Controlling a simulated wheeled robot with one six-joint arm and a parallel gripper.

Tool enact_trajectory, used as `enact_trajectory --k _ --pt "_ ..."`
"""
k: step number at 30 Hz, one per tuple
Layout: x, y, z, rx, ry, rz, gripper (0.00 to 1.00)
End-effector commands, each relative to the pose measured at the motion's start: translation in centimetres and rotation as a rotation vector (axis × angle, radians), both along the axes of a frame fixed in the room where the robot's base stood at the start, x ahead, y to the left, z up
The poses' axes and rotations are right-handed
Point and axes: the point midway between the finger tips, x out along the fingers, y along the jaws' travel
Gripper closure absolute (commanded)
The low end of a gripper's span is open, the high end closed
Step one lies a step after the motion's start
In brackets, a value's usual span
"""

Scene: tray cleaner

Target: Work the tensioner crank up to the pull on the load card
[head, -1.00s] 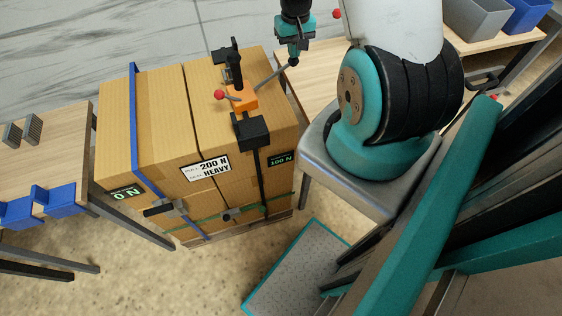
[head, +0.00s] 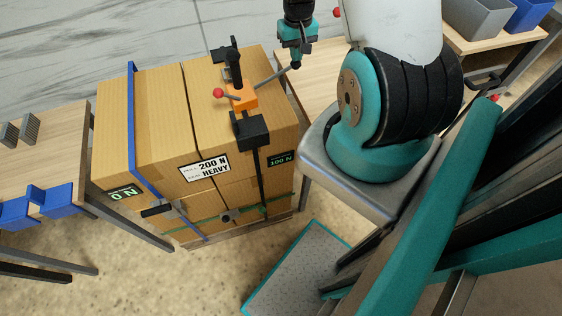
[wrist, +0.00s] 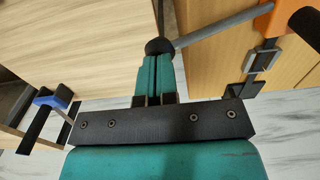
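The orange tensioner (head: 242,97) sits on top of the strapped carton stack, on the black strap. Its grey crank arm (head: 272,77) points up and right; it also shows in the wrist view (wrist: 220,27). My gripper (head: 296,64) is at the crank's outer end. In the wrist view its teal fingers (wrist: 160,75) are close together on the black crank knob (wrist: 160,46), which sticks out past the tips. The load card (head: 204,170) on the front reads 200 N, HEAVY. The right readout (head: 282,158) shows 100 N; the left readout (head: 124,193) shows 0 N.
A red-knobbed lever (head: 219,93) sticks out left of the tensioner. A blue strap (head: 132,120) runs over the stack's left part. Wooden tables stand left (head: 50,135) and right (head: 310,85) of the stack. Blue bins (head: 50,205) are at the left.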

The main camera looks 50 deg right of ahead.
Motion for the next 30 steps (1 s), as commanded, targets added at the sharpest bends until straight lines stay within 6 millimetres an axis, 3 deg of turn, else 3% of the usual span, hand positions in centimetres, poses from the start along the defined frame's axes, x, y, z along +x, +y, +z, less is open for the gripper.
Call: enact_trajectory --k 30 --pt "-0.2 -0.3 -1.5 0.001 0.000 0.001 1.00"
